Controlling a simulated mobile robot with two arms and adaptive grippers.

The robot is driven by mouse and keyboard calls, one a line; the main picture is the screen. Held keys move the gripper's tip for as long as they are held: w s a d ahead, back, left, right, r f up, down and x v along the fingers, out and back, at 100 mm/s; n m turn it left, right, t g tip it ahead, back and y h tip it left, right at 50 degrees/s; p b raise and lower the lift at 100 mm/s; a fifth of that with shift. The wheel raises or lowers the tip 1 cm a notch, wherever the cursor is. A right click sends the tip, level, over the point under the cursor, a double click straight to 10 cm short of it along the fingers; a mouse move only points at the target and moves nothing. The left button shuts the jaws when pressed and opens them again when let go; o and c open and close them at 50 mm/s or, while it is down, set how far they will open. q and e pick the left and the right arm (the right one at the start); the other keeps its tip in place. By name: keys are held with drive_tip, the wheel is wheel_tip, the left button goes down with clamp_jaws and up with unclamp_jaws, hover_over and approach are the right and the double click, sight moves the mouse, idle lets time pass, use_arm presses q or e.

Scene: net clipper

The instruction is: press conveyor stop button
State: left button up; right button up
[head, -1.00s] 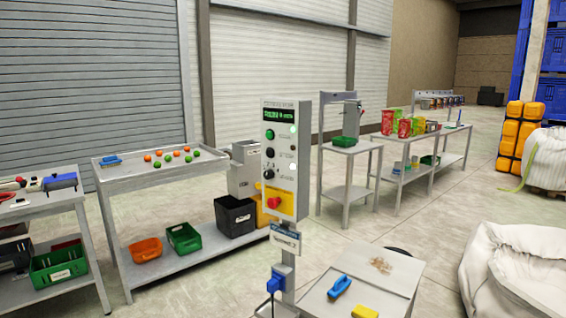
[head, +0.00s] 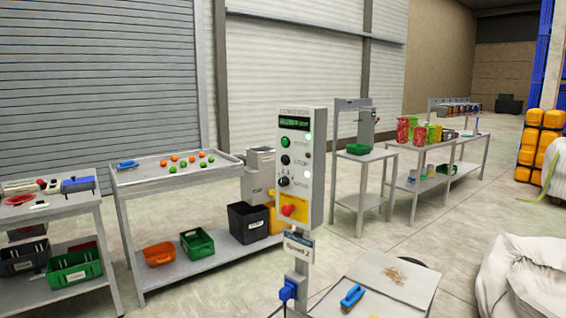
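A grey control box (head: 302,165) stands upright on a post in the middle of the head view. It has a lit green display (head: 294,123) at the top. Below the display are a green button (head: 286,142), a black button (head: 285,160) that seems to be labelled STOP, and a black selector knob (head: 283,181). A red mushroom button (head: 288,210) sits on a yellow plate (head: 301,207) at the bottom. Small lights show along the right side of the panel. Neither of my grippers is in view, and nothing touches the box.
A table (head: 172,180) with orange and green balls stands left behind the box, with bins on its shelf. A small table (head: 393,290) with a blue-handled brush (head: 352,296) stands right of the post. A white sack (head: 520,280) lies at the right. Open floor lies between.

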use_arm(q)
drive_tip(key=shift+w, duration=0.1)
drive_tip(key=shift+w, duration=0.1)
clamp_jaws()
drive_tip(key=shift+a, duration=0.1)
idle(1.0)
